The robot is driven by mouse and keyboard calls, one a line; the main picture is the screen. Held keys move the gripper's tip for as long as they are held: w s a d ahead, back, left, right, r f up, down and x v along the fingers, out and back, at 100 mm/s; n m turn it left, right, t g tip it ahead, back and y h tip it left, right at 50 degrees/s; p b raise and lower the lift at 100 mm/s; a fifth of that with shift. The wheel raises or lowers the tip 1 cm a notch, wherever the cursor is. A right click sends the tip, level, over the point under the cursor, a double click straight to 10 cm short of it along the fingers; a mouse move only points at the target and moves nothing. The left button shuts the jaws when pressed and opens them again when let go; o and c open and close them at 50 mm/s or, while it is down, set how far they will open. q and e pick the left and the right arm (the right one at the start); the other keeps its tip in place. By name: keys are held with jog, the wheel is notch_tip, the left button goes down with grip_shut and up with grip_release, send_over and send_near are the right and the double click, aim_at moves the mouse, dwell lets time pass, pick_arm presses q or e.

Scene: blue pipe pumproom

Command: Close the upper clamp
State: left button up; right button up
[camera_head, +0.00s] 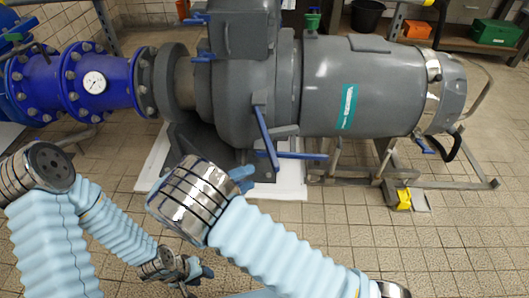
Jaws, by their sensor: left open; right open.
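The grey pump housing (240,80) carries several blue-handled levers. One blue lever (202,58) sits on its upper left. A long blue lever (265,135) hangs down at a slant from the seam with the grey motor (360,85). Another blue lever (303,155) lies nearly level just below it. I cannot tell for certain which is the upper clamp. My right gripper (243,180) is open, left of and below the long lever; my wrist partly hides it. My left gripper (195,274) is open, low in front of the pump over the floor, apart from the levers.
A blue flanged pipe with a gauge (94,82) joins the pump at left. A metal frame (400,180) with a yellow part (404,198) stands under the motor. A bench with green (495,32) and orange (417,29) boxes is behind. The tiled floor at lower right is clear.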

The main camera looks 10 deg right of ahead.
notch_tip(320, 180, up, 2)
jog(key=a+t, duration=0.1)
jog(key=a, duration=0.1)
jog(key=p, duration=0.2)
send_near(280, 131)
jog(key=s+d+f, duration=0.2)
jog(key=s+d, duration=0.1)
jog(key=d, duration=0.4)
jog(key=shift+s+a+r+h, duration=0.1)
jog(key=shift+a+h, duration=0.15)
jog(key=shift+h, duration=0.05)
jog(key=shift+c, duration=0.3)
grip_shut()
